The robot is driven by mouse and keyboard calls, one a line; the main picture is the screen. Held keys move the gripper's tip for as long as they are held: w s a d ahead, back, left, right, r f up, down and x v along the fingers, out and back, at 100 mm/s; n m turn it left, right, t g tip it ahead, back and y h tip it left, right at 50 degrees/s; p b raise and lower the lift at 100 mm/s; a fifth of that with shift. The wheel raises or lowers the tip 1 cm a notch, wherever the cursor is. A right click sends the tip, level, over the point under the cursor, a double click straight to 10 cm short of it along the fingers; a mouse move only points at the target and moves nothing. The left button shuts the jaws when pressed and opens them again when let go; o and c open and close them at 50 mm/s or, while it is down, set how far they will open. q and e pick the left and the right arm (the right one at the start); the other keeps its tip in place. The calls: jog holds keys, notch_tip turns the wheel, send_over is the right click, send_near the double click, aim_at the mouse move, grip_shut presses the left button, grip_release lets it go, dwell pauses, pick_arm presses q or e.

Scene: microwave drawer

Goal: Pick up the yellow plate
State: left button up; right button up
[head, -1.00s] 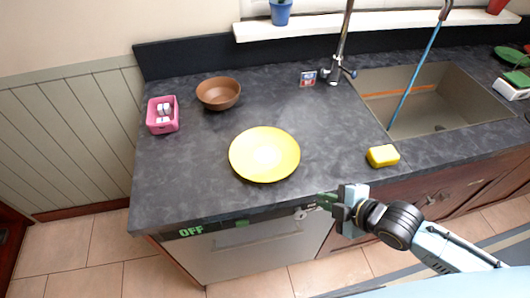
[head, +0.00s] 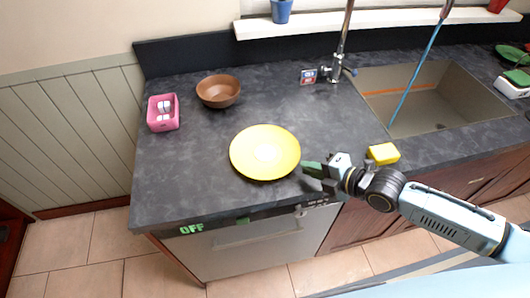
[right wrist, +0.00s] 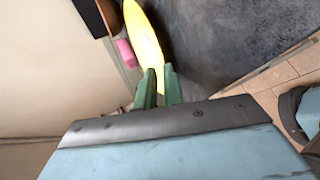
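The yellow plate (head: 265,152) lies flat on the dark countertop, left of the sink. My right gripper (head: 305,170) is at the plate's right edge, low over the counter. Its green fingers (right wrist: 160,80) point at the plate with a narrow gap between them, so it looks open. My left gripper is not in view.
A yellow sponge (head: 384,153) lies right of the plate, close behind my right gripper. A brown bowl (head: 218,91) and a pink container (head: 163,113) stand behind and left. The sink (head: 440,100) is at the right. The counter's front edge (head: 220,222) runs below the plate.

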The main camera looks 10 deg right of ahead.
aim_at(290, 164)
jog(key=shift+a+x, duration=0.15)
jog(key=shift+x, duration=1.2)
jog(key=shift+a+x, duration=0.15)
jog(key=shift+x, duration=1.25)
jog(key=shift+s+r, duration=0.1)
jog(key=shift+s, duration=0.15)
grip_shut()
jog(key=shift+r, duration=0.1)
notch_tip(290, 164, up, 10)
jog(key=p, duration=0.1)
